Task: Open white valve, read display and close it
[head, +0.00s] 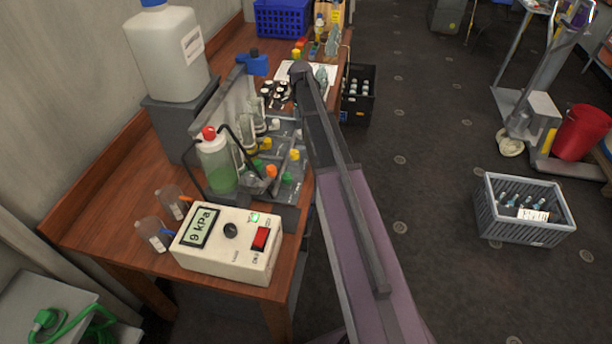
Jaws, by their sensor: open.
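A grey manifold (222,180) on the wooden bench carries several coloured valve knobs. A small white knob (275,124), which looks like the white valve, is at its far side; its open or shut setting is too small to tell. A cream display box (225,262) stands at the bench's near end. Its display (201,227) reads 9 kPa; a green light and a red switch (261,238) show on it. My arm reaches over the bench's right side. My dark gripper (273,96) is open beyond the white knob, apart from it in the picture; its fingertips are unclear.
A bottle of green liquid (222,170) with a red cap stands at the manifold. A large white canister (168,50) stands behind left. A grey crate (522,232) sits on the floor right; floor between is clear.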

